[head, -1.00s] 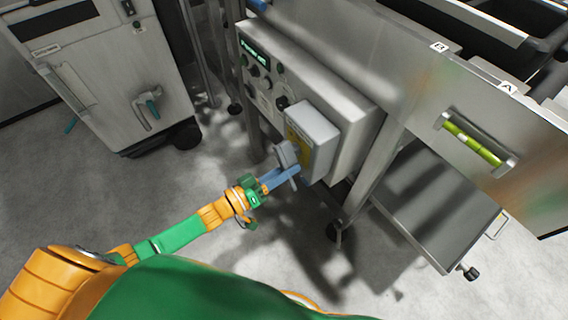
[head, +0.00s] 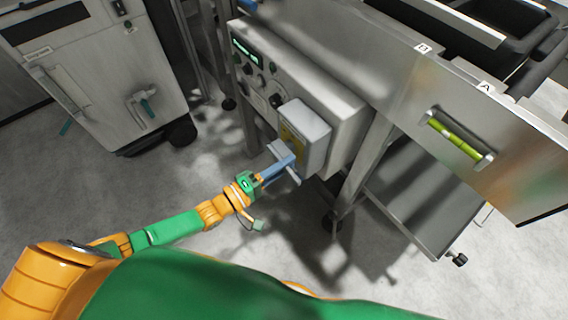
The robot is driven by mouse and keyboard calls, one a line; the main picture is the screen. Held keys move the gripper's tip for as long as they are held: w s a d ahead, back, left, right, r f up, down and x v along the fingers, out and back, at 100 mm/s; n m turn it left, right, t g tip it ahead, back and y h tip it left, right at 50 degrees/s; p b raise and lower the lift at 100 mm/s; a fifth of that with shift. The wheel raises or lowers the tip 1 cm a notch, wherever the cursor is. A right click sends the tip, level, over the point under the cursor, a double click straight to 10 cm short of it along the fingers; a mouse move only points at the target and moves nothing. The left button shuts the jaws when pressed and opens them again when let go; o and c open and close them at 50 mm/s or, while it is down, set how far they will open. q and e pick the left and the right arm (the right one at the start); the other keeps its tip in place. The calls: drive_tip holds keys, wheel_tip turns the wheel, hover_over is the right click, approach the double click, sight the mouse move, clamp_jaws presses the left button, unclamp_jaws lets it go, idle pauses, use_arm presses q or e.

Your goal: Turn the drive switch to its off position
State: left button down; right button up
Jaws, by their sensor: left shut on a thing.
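The drive switch is a grey box (head: 309,128) with a yellow plate, fixed to the front of the steel control panel. A grey handle (head: 277,151) sticks out from its left face. My left gripper (head: 284,167) is at this handle, its blue fingers shut on it. The fingers hide part of the handle, and I cannot read any marks on the yellow plate. My right gripper is out of view.
The control panel (head: 345,107) has a green display (head: 243,48) and several black knobs beside the switch. A steel cabinet (head: 100,75) on wheels stands at the left. A steel shelf (head: 420,205) lies low at the right. The floor between is open.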

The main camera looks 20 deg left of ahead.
use_arm(q)
drive_tip(key=shift+r+n, duration=0.15)
drive_tip(key=shift+n, duration=0.45)
drive_tip(key=c, duration=0.6)
unclamp_jaws()
drive_tip(key=shift+c, duration=0.2)
drive_tip(key=v, duration=0.7)
